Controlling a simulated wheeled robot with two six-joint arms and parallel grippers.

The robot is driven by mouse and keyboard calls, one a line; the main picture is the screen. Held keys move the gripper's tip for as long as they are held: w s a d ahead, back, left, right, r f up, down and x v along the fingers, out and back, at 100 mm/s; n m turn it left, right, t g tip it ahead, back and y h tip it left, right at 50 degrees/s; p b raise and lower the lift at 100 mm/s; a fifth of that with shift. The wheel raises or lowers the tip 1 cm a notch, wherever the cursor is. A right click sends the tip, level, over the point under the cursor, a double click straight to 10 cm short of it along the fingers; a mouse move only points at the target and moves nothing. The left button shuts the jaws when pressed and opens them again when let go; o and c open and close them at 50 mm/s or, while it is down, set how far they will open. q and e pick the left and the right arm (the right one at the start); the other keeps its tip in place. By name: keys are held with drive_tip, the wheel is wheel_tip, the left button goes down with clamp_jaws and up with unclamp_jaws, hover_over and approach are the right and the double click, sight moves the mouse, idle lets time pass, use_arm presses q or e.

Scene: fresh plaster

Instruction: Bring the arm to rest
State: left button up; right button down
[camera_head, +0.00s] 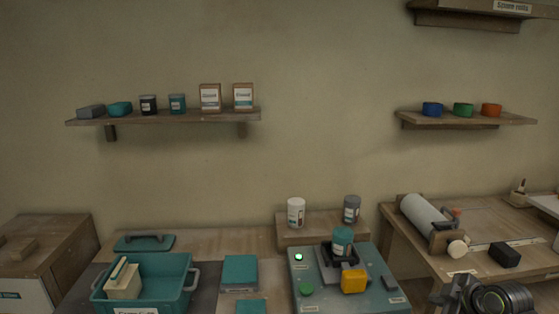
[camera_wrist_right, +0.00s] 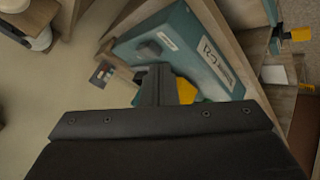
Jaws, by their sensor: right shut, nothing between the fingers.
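My right gripper shows at the lower right edge of the head view (camera_head: 446,297), partly cut off by the frame. It is in front of the right-hand table, apart from the things on it. In the right wrist view my right gripper (camera_wrist_right: 156,88) has its fingers together with nothing between them. Beyond the fingers the wrist view shows the teal machine base (camera_wrist_right: 180,45) and a bit of yellow behind them. My left gripper is in neither view.
The teal machine (camera_head: 310,275) with a yellow part (camera_head: 354,281) stands left of my right gripper. A black block (camera_head: 505,254) and a paper roll (camera_head: 424,216) lie on the right table (camera_head: 470,262). A teal crate (camera_head: 185,290) stands at left. Wall shelves are higher up.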

drive_tip(key=s+d+f+m+g+h, duration=0.1)
drive_tip(key=s+f+m, duration=0.2)
drive_tip(key=s+f, duration=0.55)
drive_tip(key=s+d+f+m+g+h, duration=0.1)
drive_tip(key=s+d+f+m, duration=0.15)
drive_tip(key=f, duration=1.15)
drive_tip(key=s+f+m+g+h, duration=0.1)
drive_tip(key=s+f+m, duration=0.35)
drive_tip(key=f, duration=0.75)
drive_tip(key=s+a+f+g, duration=0.1)
drive_tip(key=s+a+f, duration=0.3)
drive_tip(key=s, duration=0.8)
drive_tip(key=s+a+f+m+g, duration=0.1)
drive_tip(key=s+a+f+g, duration=0.1)
drive_tip(key=s+a+f, duration=0.2)
drive_tip(key=s+a+f+m+g, duration=0.1)
drive_tip(key=s+a+f, duration=0.3)
drive_tip(key=s+f, duration=0.5)
drive_tip(key=s, duration=1.1)
drive_tip(key=shift+s+f+g, duration=0.2)
drive_tip(key=shift+s+g, duration=0.1)
drive_tip(key=shift+w, duration=0.1)
